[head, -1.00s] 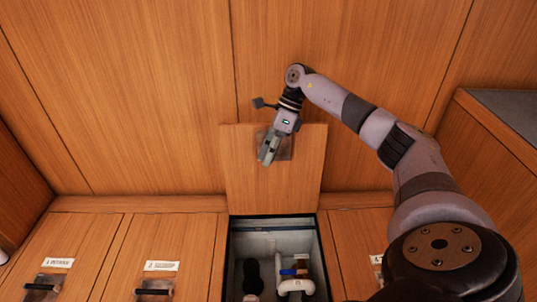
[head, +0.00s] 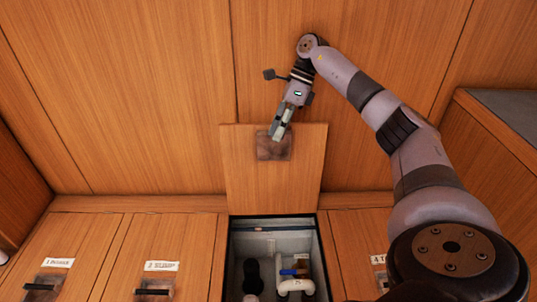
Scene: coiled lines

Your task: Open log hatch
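The hatch lid (head: 262,188) stands raised, close to upright, against the wooden wall behind an open compartment (head: 232,265). A square brownish plate (head: 273,150) sits near the lid's upper edge. My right gripper (head: 278,138) is just above and in front of this plate, pointing down and left; its fingers look close together, and I cannot tell whether they are open or shut. Nothing is seen held in it. The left gripper is not in view.
The open compartment holds a white pipe (head: 296,286), a blue-handled fitting (head: 288,272) and a dark cylinder (head: 253,275). Closed hatches with black handles (head: 154,292) and labels (head: 163,266) lie to the left. A grey-topped cabinet (head: 512,108) stands at right.

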